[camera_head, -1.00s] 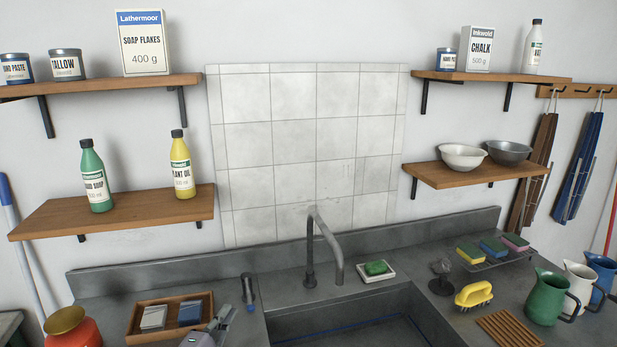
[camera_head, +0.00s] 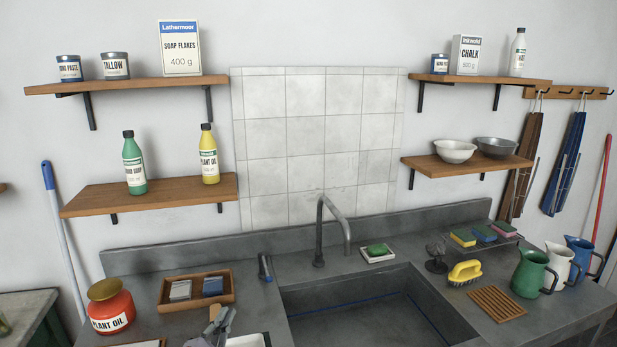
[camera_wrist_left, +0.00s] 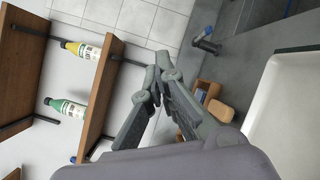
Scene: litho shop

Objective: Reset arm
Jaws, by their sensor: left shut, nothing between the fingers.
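My left gripper (camera_head: 221,322) shows at the bottom of the head view, in front of the wooden tray on the counter. Its fingers are together with nothing between them. In the left wrist view the gripper (camera_wrist_left: 160,68) also shows closed and empty, with the shelf bottles beyond it on the left. My right gripper is not in view.
The sink (camera_head: 375,312) lies right of my left gripper. A wooden tray (camera_head: 170,304) with two blocks and a red plant oil jar (camera_head: 110,306) stand nearby. A tap (camera_head: 320,232) rises behind the sink. The lower left shelf (camera_head: 150,194) holds two bottles.

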